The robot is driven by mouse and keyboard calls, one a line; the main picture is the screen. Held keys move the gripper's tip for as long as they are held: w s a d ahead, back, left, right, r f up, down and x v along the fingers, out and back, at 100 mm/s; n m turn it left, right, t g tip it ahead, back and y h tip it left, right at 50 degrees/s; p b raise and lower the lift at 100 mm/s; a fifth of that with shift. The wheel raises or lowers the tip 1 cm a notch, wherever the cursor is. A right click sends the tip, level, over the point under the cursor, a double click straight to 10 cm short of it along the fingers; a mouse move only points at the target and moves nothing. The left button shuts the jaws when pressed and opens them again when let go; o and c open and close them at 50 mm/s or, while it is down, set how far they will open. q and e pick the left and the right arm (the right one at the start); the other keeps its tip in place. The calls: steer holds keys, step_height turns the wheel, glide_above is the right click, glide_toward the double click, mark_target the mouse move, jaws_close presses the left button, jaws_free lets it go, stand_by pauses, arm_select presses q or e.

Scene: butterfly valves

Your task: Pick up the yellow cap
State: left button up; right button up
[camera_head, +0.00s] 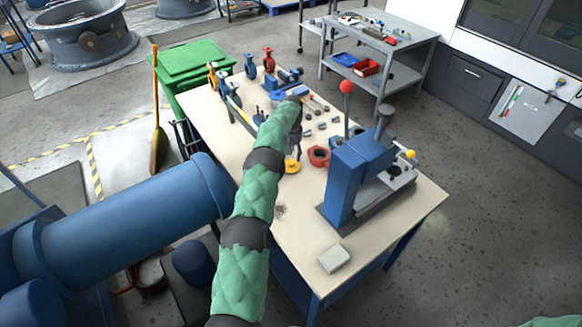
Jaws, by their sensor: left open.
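A small round yellow cap (292,167) lies on the cream tabletop of the workbench (350,215), near its middle. My left arm, in a green padded sleeve, reaches over the bench from the bottom of the view. My left gripper (294,150) is small and dark here, partly hidden by its own wrist. It is open and points down just above and behind the yellow cap. I cannot tell whether the fingers touch it. My right gripper is out of view.
A red ring (319,156) lies right of the cap. A blue press (358,175) with a red-knobbed lever stands further right. A pale block (334,259) lies at the front edge. Blue and red valves (269,60) and small parts stand at the back. The bench front is mostly clear.

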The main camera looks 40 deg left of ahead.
mark_target(291, 162)
arm_select(q)
steer(key=f, duration=0.3)
steer(key=f+b, duration=0.1)
steer(key=shift+s+f, duration=0.25)
steer(key=shift+f, duration=0.1)
steer(key=c, duration=1.1)
step_height(291, 162, up, 9)
steer(key=shift+r+p, duration=0.2)
steer(key=shift+p, duration=0.8)
step_height(291, 162, up, 4)
steer(key=p, duration=0.3)
steer(key=shift+f, duration=0.1)
steer(key=shift+f, duration=0.1)
